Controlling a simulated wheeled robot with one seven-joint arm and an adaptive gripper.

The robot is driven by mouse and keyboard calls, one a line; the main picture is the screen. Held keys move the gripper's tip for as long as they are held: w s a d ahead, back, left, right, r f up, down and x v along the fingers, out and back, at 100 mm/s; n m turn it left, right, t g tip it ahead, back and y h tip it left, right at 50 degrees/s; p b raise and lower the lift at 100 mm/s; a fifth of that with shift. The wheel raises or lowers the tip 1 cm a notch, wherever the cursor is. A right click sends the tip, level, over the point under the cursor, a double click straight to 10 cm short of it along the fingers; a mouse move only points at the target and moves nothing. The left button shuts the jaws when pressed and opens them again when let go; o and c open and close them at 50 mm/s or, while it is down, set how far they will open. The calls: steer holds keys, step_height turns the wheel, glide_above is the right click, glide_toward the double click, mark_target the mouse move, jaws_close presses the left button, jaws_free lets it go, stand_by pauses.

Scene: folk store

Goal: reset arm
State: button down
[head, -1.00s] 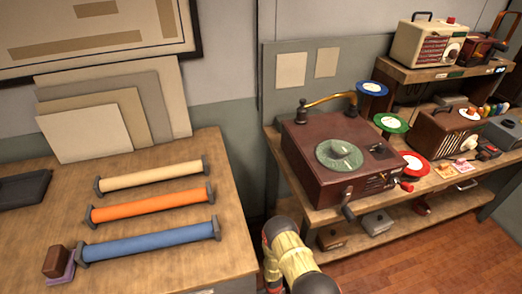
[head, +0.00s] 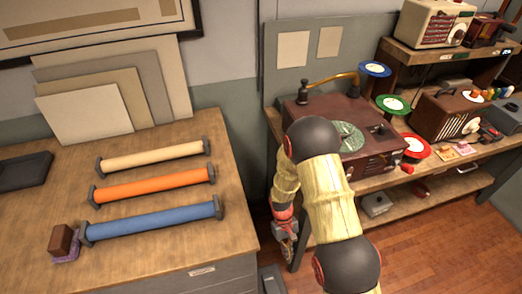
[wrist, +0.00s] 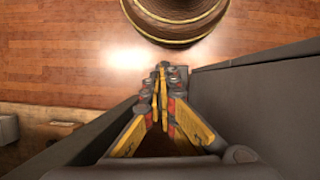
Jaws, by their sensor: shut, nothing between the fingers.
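My arm (head: 335,205) shows in the head view, bent in front of the right-hand bench with its forearm hanging down. My gripper (head: 290,257) hangs low in the gap between the two benches, small and partly unclear there. In the wrist view my gripper (wrist: 161,80) points toward the wooden floor, its yellow fingers closed together at the tips with nothing between them.
The left bench (head: 150,262) holds cream, orange and blue (head: 150,222) rolls. The right bench holds a brown record player (head: 375,150), partly behind my arm, and coloured discs. Grey surfaces (wrist: 255,95) flank my gripper closely. Wooden floor (head: 420,240) is open at lower right.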

step_height(320, 180, up, 23)
steer(key=s+d+m+t, duration=0.2)
steer(key=s+d, duration=0.1)
steer(key=s+d+r+t, duration=0.1)
steer(key=s+r, duration=0.3)
steer(key=r, duration=0.5)
steer(key=s+d+r+m+t+y, duration=0.1)
steer(key=s+d+r+t, duration=0.1)
steer(key=r, duration=0.6)
steer(key=s+d+r+m+t, duration=0.1)
steer(key=s+r+t, duration=0.3)
steer(key=r, duration=0.5)
steer(key=shift+s+d+r+t+y, duration=0.35)
steer(key=shift+s+d, duration=0.25)
steer(key=shift+s, duration=0.2)
